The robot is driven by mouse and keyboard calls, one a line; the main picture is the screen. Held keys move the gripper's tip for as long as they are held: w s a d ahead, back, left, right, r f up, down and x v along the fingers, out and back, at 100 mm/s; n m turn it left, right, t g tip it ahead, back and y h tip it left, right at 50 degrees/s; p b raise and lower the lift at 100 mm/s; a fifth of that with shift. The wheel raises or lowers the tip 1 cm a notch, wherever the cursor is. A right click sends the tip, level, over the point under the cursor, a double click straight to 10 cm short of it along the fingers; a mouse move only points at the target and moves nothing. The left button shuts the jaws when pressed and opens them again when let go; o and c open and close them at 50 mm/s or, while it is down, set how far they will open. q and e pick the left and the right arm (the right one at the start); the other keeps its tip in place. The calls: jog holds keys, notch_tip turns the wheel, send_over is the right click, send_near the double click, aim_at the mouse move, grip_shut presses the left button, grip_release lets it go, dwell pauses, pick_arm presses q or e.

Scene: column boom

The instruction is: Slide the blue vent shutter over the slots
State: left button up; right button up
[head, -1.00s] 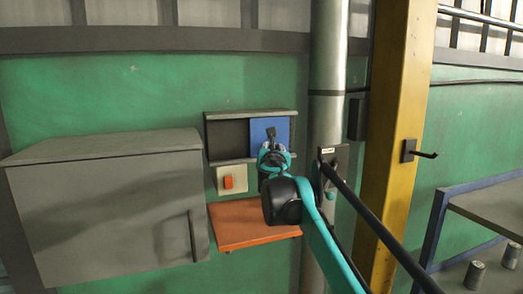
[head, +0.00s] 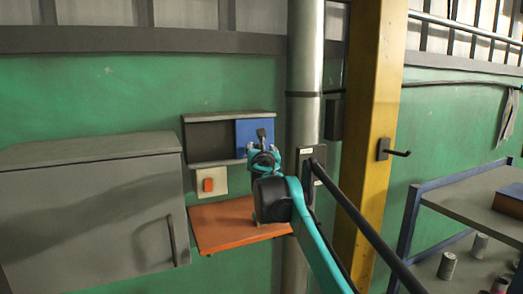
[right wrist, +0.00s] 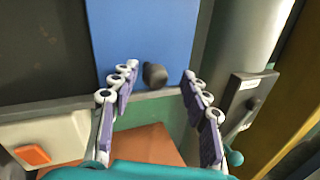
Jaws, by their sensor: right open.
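The blue vent shutter (head: 256,133) sits at the right end of a grey frame (head: 228,118) on the green wall. The dark slotted area (head: 209,141) left of it is uncovered. In the right wrist view the shutter (right wrist: 150,38) carries a dark knob (right wrist: 155,75) near its lower edge. My right gripper (head: 262,145) is in front of the shutter's lower part. In the right wrist view my right gripper (right wrist: 160,88) is open, with a finger on each side of the knob and apart from it. My left gripper is not in view.
Below the frame are an orange switch (head: 208,185) on a pale plate and an orange shelf (head: 225,222). A grey cabinet (head: 90,210) stands at the left. A metal pipe (head: 304,60) and yellow column (head: 372,110) rise to the right. A rack (head: 465,203) is at far right.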

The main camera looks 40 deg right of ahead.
jog(key=v, duration=1.2)
jog(key=shift+d, duration=0.1)
